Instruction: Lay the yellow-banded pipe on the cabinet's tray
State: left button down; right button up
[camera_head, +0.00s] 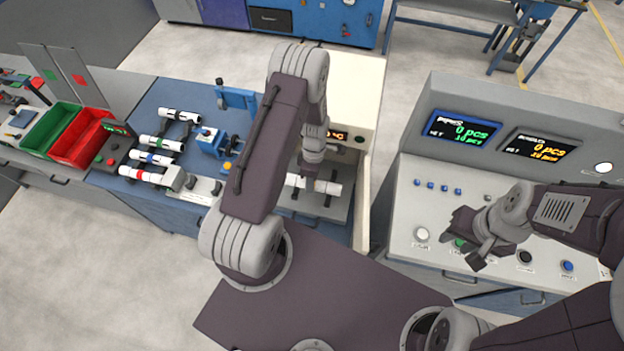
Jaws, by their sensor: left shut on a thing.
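A white pipe (330,187) lies across dark supports over the cabinet's grey tray (341,213). Its middle is hidden by my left gripper, so I see no yellow band on it. My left gripper (311,180) reaches down from above and is shut on this pipe between its two white ends. I cannot tell whether the pipe fully rests on the supports. My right gripper (476,252) hangs over the control panel, away from the pipe, and whether its jaws are open is unclear.
White pipes with black (180,115), green (162,143), blue (152,158) and red (140,174) bands lie on the blue bench at left. Green (52,129) and red (82,140) bins stand beyond. The cabinet's right wall (362,205) rises next to the tray. A control panel (420,180) stands at right.

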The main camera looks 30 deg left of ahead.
pick_arm(q)
notch_tip(320, 180, down, 5)
jog(key=b, duration=0.3)
jog(key=shift+w+d, duration=0.1)
jog(key=shift+f+b, duration=0.5)
jog(key=shift+b, duration=0.05)
jog(key=shift+f+b, duration=0.4)
jog(key=shift+f, duration=0.1)
jog(key=c, duration=0.9)
grip_release()
jog(key=shift+o, duration=0.2)
jog(key=r, duration=0.3)
jog(key=r+b, duration=0.1)
jog(key=r, duration=0.2)
jog(key=w+r+b, duration=0.1)
jog(key=r, duration=0.2)
jog(key=shift+w+a, duration=0.1)
jog(key=shift+a, duration=0.1)
